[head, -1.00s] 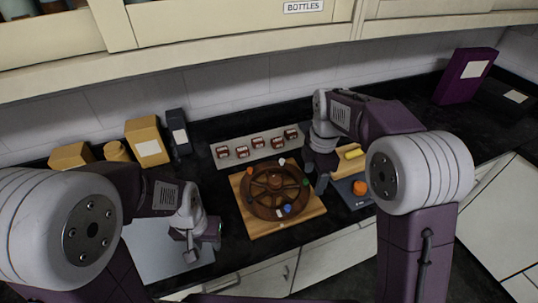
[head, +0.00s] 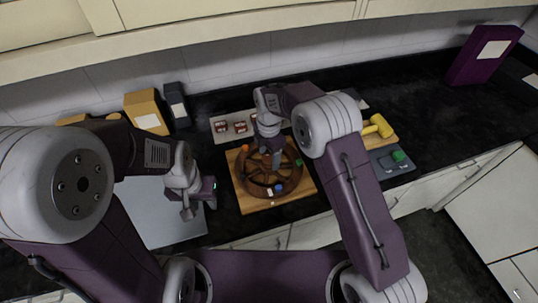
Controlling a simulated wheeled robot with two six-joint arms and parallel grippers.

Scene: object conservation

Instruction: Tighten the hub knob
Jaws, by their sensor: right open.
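The brown spoked wheel (head: 249,183) lies on a wooden board (head: 244,205). Small coloured pieces sit around its rim, among them an orange one (head: 245,148), a green one (head: 298,162), a blue one (head: 278,187) and a white one (head: 270,192). My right gripper (head: 271,160) is open and points down over the wheel's middle. It hides the hub and its knob, so I cannot tell if it touches them. My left gripper (head: 200,208) hangs over the grey mat at the left, away from the wheel; its jaws are unclear.
A pale panel (head: 222,140) with red-brown pieces stands behind the wheel, partly hidden by my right arm. A yellow mallet (head: 380,126) and a dark tray (head: 403,168) with a green knob (head: 398,156) are at the right. Boxes (head: 146,111) stand at the back left.

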